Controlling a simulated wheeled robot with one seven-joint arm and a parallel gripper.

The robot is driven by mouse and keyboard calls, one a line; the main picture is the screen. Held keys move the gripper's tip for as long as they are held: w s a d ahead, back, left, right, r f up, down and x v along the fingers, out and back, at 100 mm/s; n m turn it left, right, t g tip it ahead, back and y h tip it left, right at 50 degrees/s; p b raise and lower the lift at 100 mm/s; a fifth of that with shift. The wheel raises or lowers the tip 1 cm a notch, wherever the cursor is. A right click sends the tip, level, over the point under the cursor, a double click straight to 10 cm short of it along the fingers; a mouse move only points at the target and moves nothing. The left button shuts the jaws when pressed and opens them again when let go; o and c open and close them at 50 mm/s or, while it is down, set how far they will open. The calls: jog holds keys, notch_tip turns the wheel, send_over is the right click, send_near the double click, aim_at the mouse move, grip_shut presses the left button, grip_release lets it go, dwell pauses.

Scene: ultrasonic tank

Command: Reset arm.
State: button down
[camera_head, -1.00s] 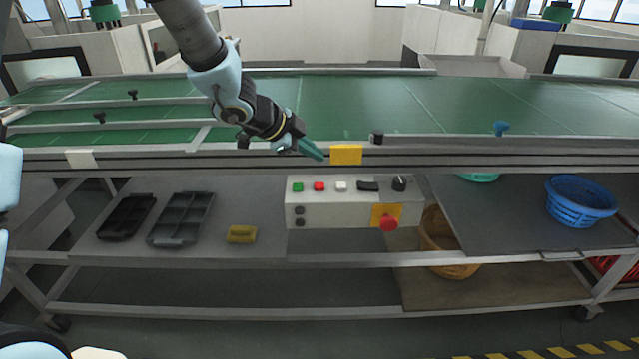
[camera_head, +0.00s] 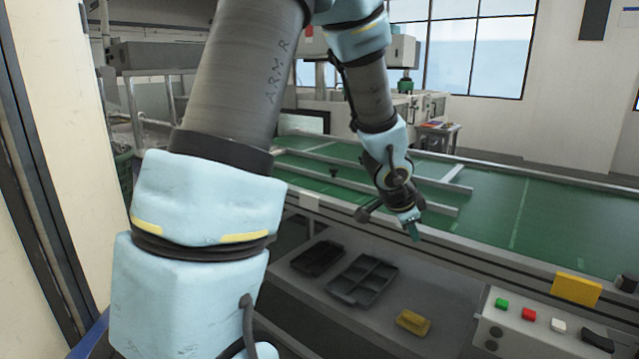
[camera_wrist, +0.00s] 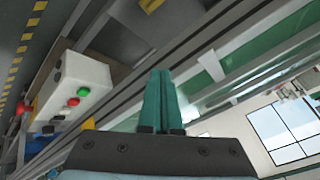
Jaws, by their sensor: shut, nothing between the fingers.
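My gripper (camera_head: 413,229) is at the near edge of the green conveyor table in the head view, pointing down, in front of its metal rail. In the wrist view its two teal fingers (camera_wrist: 159,98) are shut together with nothing between them. My arm's large links fill the left and middle of the head view and hide part of the table behind them.
A grey control box (camera_head: 535,330) with green, red and white buttons sits under the rail at lower right. It also shows in the wrist view (camera_wrist: 90,80). Black trays (camera_head: 362,281) and a yellow object (camera_head: 413,322) lie on the lower shelf. The conveyor surface (camera_head: 540,215) is clear at right.

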jog(key=a+n+y, duration=0.3)
jog(key=a+n, duration=0.3)
jog(key=a, duration=0.7)
jog(key=s+a+n+g+y, duration=0.1)
jog(key=s+a+n, duration=0.4)
jog(key=a, duration=0.2)
jog(key=s+a+n+g, duration=0.2)
jog(key=s+a+n, duration=0.3)
jog(key=a, duration=0.3)
jog(key=shift+s+y, duration=0.3)
jog(key=shift+y, duration=0.1)
